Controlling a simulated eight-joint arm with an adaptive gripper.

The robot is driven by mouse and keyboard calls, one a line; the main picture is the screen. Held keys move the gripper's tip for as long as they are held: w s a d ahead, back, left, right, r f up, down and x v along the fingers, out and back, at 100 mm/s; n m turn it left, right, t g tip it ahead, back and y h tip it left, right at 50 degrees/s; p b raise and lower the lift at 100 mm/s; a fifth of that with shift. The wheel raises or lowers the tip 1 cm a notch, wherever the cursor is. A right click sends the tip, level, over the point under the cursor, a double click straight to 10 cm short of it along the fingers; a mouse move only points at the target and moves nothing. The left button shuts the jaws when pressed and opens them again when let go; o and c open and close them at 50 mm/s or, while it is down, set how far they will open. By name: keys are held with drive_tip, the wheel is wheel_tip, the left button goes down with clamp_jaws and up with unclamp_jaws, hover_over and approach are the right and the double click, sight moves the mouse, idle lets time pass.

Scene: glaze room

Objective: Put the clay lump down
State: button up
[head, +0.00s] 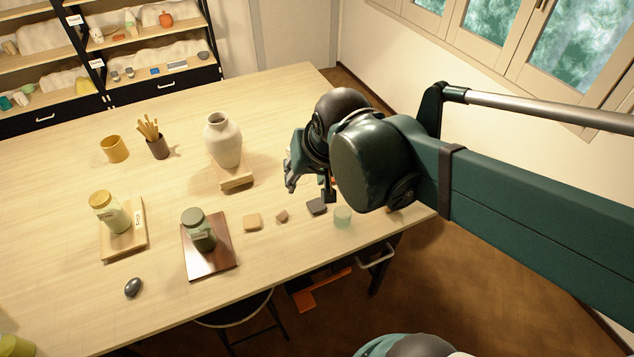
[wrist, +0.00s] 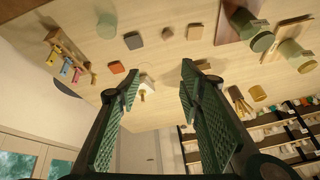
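A small brownish lump (head: 282,216), which looks like the clay lump, rests on the table between a tan tile (head: 252,221) and a dark grey tile (head: 317,206). In the wrist view the lump (wrist: 167,33) lies beyond my fingertips, apart from them. My gripper (head: 309,190) is above the table, just behind the lump and the dark tile in the head view. In the wrist view its two green padded fingers (wrist: 160,72) stand wide apart with nothing held between them.
A pale vase (head: 223,142) stands on a wooden block left of my gripper. A translucent green cup (head: 342,217) is near the table's front edge. Jars stand on a dark board (head: 223,257) and a light board (head: 138,246).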

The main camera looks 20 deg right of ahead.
drive_tip(key=shift+s+d+r+n+t, duration=0.15)
drive_tip(key=shift+s+r+n+t, duration=0.1)
drive_tip(key=shift+s+n, duration=0.4)
drive_tip(key=shift+s+d+r+n+t, duration=0.1)
drive_tip(key=shift+s+r+n+t, duration=0.25)
drive_tip(key=shift+s, duration=0.5)
drive_tip(key=shift+s+d+r+n+t, duration=0.15)
drive_tip(key=shift+s+r+n+t, duration=0.05)
drive_tip(key=shift+s+n, duration=0.5)
drive_tip(key=shift+f, duration=0.1)
wheel_tip(320, 180, down, 11)
drive_tip(key=b, duration=1.1)
